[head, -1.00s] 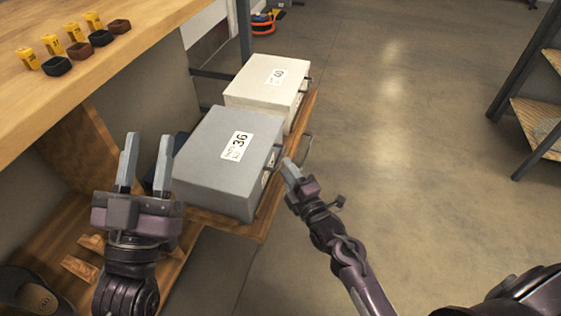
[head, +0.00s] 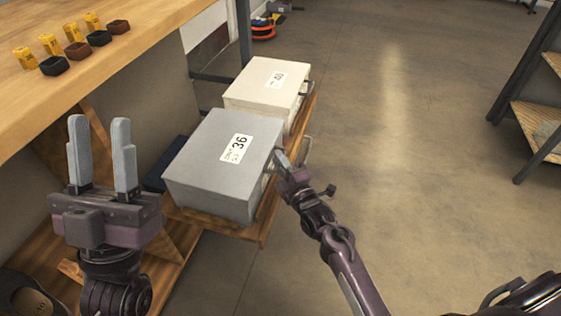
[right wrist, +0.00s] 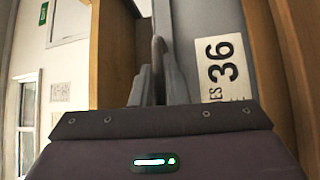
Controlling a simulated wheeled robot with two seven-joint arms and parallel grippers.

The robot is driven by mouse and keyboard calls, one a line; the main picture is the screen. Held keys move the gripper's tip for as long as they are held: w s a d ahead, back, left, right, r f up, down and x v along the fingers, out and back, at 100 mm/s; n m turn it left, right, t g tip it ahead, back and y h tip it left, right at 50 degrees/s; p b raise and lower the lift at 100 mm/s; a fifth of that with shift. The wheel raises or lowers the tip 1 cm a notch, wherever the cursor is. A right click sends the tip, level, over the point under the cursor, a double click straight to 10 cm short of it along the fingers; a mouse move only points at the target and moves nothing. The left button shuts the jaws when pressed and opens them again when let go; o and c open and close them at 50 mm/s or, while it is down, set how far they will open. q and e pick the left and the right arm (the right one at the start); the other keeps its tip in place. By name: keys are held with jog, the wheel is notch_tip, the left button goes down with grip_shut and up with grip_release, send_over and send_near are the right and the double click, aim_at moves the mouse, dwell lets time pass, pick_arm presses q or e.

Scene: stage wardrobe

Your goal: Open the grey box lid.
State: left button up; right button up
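The grey box (head: 235,190) stands on a low wooden shelf, its lid (head: 205,150) flat and closed, with a white "36" label on top. My right gripper (head: 281,160) is at the box's right side, by the dark handle there. In the right wrist view its fingers (right wrist: 160,88) are close together, with the dark handle (right wrist: 158,46) between them; the exact contact is partly hidden. The grey box with its label (right wrist: 222,65) fills the right of that view. My left gripper (head: 100,155) is open and empty, left of the box and apart from it.
A white box (head: 262,82) stands just behind the grey one on the shelf (head: 245,232). A wooden table (head: 140,45) with small yellow blocks and dark trays is at upper left. A shelf rack (head: 540,120) is at far right. Floor to the right is clear.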

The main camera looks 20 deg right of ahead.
grip_shut()
